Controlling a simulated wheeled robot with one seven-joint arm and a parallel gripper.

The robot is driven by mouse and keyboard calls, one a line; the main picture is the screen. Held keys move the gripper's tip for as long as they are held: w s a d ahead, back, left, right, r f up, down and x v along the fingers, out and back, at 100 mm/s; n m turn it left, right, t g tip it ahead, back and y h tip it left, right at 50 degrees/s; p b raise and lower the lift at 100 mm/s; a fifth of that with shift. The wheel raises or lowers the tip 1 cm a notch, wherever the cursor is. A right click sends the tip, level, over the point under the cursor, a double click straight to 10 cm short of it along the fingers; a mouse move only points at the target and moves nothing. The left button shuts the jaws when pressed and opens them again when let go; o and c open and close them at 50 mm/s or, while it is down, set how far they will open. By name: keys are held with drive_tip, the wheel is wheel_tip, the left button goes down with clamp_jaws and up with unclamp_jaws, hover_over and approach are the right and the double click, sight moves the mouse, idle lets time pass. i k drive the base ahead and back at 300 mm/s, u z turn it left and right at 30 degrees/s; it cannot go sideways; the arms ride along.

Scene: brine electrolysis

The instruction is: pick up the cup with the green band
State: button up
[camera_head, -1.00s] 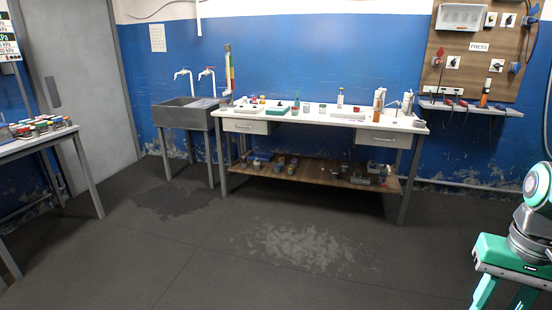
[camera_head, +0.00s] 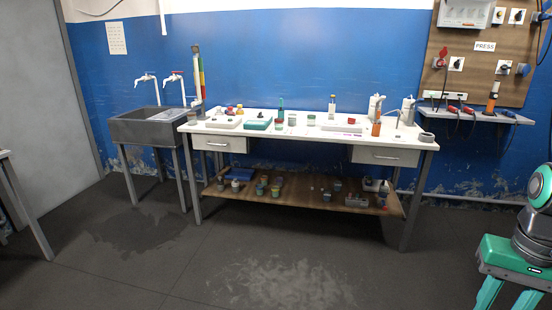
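On the white workbench top (camera_head: 340,133) stands a small cup with a green upper band (camera_head: 311,119), right of the middle-left trays. Small cups on the lower wooden shelf (camera_head: 300,197) include some with greenish and yellowish parts (camera_head: 262,186), too small to tell their bands apart. I cannot tell for certain which one is the cup with the green band. My gripper (camera_head: 507,293) is at the lower right edge, far from the bench. Its teal fingers stand apart with floor showing between them. Their tips are cut off by the frame.
A grey sink (camera_head: 150,127) stands left of the bench. A tool panel (camera_head: 480,55) and narrow shelf (camera_head: 480,114) are on the wall at right. Bottles (camera_head: 375,108) stand at the bench's right end. The floor (camera_head: 270,270) before the bench is clear.

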sight(312, 119)
drive_tip(key=z, duration=0.1)
drive_tip(key=i, duration=1.15)
drive_tip(key=z, duration=0.25)
drive_tip(key=i, duration=2.5)
drive_tip(key=z, duration=0.1)
